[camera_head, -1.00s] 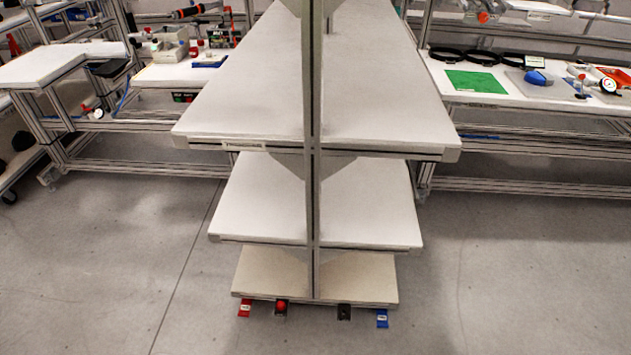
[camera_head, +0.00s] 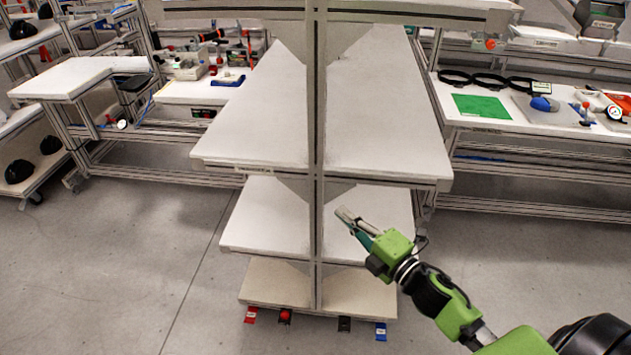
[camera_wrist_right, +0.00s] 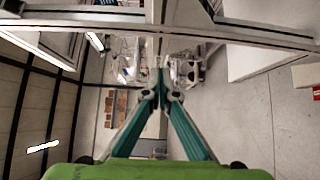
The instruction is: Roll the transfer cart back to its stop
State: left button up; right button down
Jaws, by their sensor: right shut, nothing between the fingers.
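A wheeled rack (camera_head: 44,172) stands at the far left edge, with black helmet shells (camera_head: 20,171) on its lower shelf and a caster (camera_head: 36,198) showing on the floor. It is cut off by the frame, and I cannot tell whether it is the transfer cart. A tall shelf unit (camera_head: 265,125) with a central post stands straight ahead. My right gripper (camera_head: 346,217) is shut and empty, in front of the unit's right half, pointing up and left. In the right wrist view its teal fingers (camera_wrist_right: 160,88) meet at the tips. My left gripper is not in view.
Red and blue tags (camera_head: 381,331) and dark fittings lie along the shelf unit's floor edge. A right bench (camera_head: 470,122) holds a green sheet (camera_head: 482,106) and black rings. A left bench (camera_head: 185,92) holds tools. The floor (camera_head: 140,270) at lower left is clear.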

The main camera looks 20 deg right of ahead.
jog(key=p, duration=0.2)
send_near(314, 176)
jog(key=w+a, duration=0.2)
jog(key=a, duration=0.2)
jog(key=w+d, duration=0.1)
jog(key=w+p, duration=0.1)
jog(key=w, duration=0.1)
jog(key=shift+d+r, duration=0.15)
jog(key=shift+d, duration=0.2)
jog(key=shift+w+d, duration=0.25)
jog(key=shift+w, duration=0.15)
jog(key=shift+w+d, duration=0.1)
